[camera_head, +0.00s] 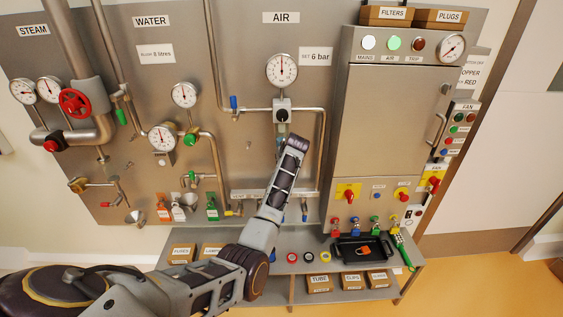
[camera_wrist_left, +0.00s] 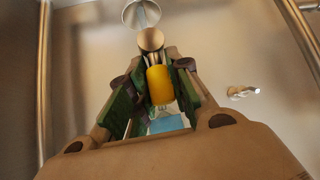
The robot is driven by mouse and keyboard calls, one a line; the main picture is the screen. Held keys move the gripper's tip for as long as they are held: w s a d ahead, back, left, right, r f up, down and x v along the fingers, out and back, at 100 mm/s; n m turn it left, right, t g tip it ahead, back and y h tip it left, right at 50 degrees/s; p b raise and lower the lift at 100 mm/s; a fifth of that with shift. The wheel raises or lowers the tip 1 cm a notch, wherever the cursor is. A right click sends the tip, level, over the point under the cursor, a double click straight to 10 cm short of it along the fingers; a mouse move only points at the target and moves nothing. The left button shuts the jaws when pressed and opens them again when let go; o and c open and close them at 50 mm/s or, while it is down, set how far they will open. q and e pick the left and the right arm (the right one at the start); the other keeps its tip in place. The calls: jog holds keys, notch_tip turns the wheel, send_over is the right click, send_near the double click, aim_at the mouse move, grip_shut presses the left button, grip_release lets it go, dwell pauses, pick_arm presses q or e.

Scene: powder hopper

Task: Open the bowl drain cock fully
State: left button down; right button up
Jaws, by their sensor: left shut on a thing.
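My left gripper (camera_head: 285,137) is raised at the air panel, just below the regulator (camera_head: 282,109) under the large air gauge (camera_head: 282,70). In the left wrist view its green-padded fingers (camera_wrist_left: 158,88) are closed on a small yellow cylindrical part (camera_wrist_left: 160,85), which appears to be the drain cock. A round metal end (camera_wrist_left: 151,39) shows just beyond the yellow part. A light blue patch (camera_wrist_left: 167,124) shows between the fingers. My arm hides the bowl's lower part in the head view, and I cannot tell how far the cock is turned. My right gripper is not in view.
Steel pipes run on both sides of the regulator, with a blue-handled valve (camera_head: 233,102) to its left. A grey cabinet (camera_head: 388,120) stands close on the right. A low shelf (camera_head: 300,237) below holds tape rolls, boxes and a black tray (camera_head: 338,250).

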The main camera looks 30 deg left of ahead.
pick_arm(q)
jog(key=c, duration=1.3)
grip_release()
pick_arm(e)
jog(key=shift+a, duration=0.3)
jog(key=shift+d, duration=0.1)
pick_arm(q)
jog(key=v, duration=1.2)
